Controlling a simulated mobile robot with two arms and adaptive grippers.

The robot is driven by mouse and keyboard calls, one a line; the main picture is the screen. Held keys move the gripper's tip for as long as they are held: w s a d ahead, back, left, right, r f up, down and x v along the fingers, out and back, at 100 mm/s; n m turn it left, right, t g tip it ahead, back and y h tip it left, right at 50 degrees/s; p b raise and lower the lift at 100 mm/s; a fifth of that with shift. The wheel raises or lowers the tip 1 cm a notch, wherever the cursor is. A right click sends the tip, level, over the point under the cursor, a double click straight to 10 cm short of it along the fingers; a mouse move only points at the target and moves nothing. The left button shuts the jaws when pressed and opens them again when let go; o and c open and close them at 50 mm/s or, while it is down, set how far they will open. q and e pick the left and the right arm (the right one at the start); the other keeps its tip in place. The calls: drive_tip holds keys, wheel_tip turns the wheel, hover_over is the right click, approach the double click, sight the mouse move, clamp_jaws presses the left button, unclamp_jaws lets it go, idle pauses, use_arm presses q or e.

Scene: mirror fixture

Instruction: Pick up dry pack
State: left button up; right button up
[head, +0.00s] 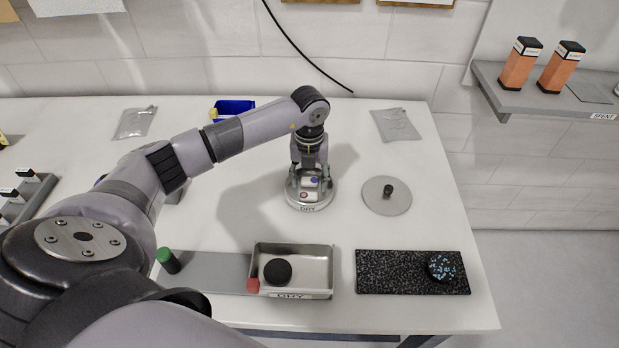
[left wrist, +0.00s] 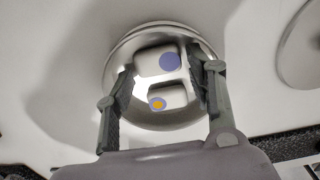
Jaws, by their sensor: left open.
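Inside are two small white packs: one with a blue dot (left wrist: 147,62), the other with an orange-yellow dot (left wrist: 178,94). In the head view the gripper partly hides them. My left gripper (head: 309,185) points down over the dish, fingers spread open on either side of the packs. In the left wrist view the fingers (left wrist: 166,80) reach over the dish's rim. I cannot tell whether they touch a pack. My right gripper is not in view.
A grey lid with a black knob (head: 387,203) lies right of the dish. In front are a metal tray (head: 318,262) holding a black round piece, and a speckled black mat (head: 390,272). A blue bin (head: 234,107) and silver pouch (head: 396,125) lie behind.

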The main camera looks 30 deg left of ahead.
use_arm(q)
drive_tip(key=shift+f, duration=0.1)
drive_tip(key=c, duration=0.6)
